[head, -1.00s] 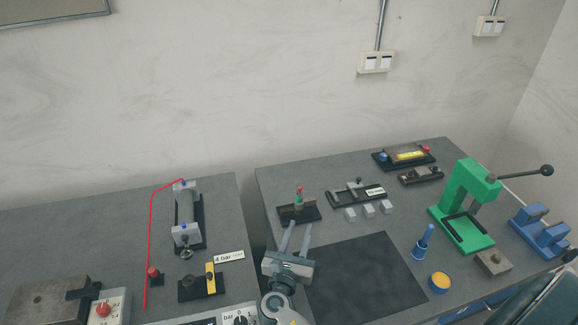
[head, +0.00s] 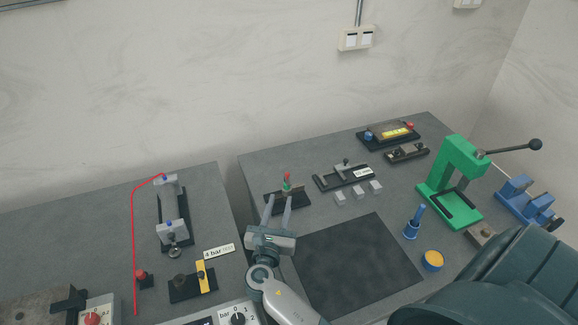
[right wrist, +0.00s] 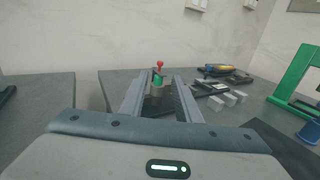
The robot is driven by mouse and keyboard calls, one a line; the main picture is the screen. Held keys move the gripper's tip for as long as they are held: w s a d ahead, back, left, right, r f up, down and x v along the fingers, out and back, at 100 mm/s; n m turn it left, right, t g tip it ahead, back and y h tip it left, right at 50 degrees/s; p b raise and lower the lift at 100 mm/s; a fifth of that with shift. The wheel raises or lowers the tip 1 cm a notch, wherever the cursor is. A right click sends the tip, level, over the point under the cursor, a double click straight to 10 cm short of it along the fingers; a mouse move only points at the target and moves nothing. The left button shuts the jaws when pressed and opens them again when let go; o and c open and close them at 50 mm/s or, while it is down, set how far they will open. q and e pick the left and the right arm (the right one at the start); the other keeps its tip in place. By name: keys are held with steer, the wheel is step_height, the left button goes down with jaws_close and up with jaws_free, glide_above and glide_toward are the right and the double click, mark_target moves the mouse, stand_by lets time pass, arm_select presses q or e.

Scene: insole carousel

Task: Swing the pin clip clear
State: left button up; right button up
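I cannot tell which small part is the pin clip. My right gripper (head: 279,198) is open, its fingers apart and pointing at the fixture. Nothing is held between them. Whether a finger touches the fixture cannot be told. My left gripper is not in view.
A black mat (head: 355,262) lies right of my right gripper. Several grey blocks (head: 358,191) sit behind it. A green press (head: 450,180) stands at the right. On the left table are a cylinder fixture (head: 172,230) with a red hose and a yellow-barred block (head: 202,275).

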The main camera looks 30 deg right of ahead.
mark_target(288, 173)
steer(key=b+x, duration=0.4)
steer(key=x, duration=1.1)
steer(key=shift+w+d+f+b, duration=0.1)
steer(key=shift+w+d+b, duration=0.1)
steer(key=shift+b, duration=0.15)
steer(key=shift+w+d, duration=0.45)
jaws_close()
